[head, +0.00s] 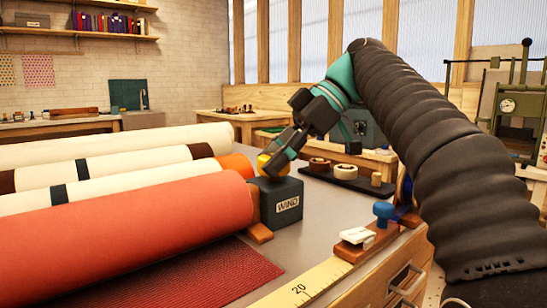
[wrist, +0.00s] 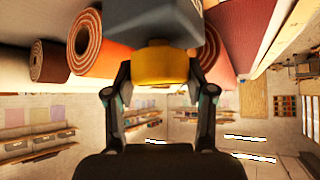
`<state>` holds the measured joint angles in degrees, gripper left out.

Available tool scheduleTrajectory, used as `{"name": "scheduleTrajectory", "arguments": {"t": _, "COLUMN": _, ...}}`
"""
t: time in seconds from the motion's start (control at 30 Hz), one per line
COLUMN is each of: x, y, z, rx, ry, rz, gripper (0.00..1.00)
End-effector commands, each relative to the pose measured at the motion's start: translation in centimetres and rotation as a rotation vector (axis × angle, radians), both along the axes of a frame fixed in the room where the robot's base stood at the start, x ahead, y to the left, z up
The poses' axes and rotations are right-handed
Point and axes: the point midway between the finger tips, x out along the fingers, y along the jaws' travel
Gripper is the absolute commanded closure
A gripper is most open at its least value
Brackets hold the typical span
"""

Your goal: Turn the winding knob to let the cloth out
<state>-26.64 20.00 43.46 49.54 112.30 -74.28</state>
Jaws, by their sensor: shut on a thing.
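The winding knob (wrist: 155,65) is yellow and sits between the two fingers of my gripper (wrist: 158,92) in the wrist view. In the head view the yellow knob (head: 264,163) shows at the top of a dark grey box (head: 285,207) labelled "WIND", partly hidden by my gripper (head: 272,160). My gripper comes down on it from the upper right and is shut on it. A red cloth roll (head: 130,232) lies left of the box, with a dark red textured cloth (head: 190,275) spread flat in front of it.
Several white and orange rolls (head: 110,155) lie behind the red roll. A yellow ruler (head: 300,289) runs along the table's front edge. A blue-topped stamp-like item (head: 384,211) stands at the right corner.

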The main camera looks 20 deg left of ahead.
Motion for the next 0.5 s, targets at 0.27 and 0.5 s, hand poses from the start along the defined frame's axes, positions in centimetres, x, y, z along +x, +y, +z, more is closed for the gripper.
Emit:
{"name": "scheduleTrajectory", "arguments": {"t": 0.27, "x": 0.05, "y": 0.00, "z": -0.25, "rx": -0.006, "ry": 0.003, "rz": 0.013, "gripper": 0.80}}
{"name": "scheduleTrajectory", "arguments": {"t": 0.5, "x": 0.05, "y": 0.00, "z": -0.27, "rx": -0.006, "ry": 0.004, "rz": 0.012, "gripper": 0.36}}
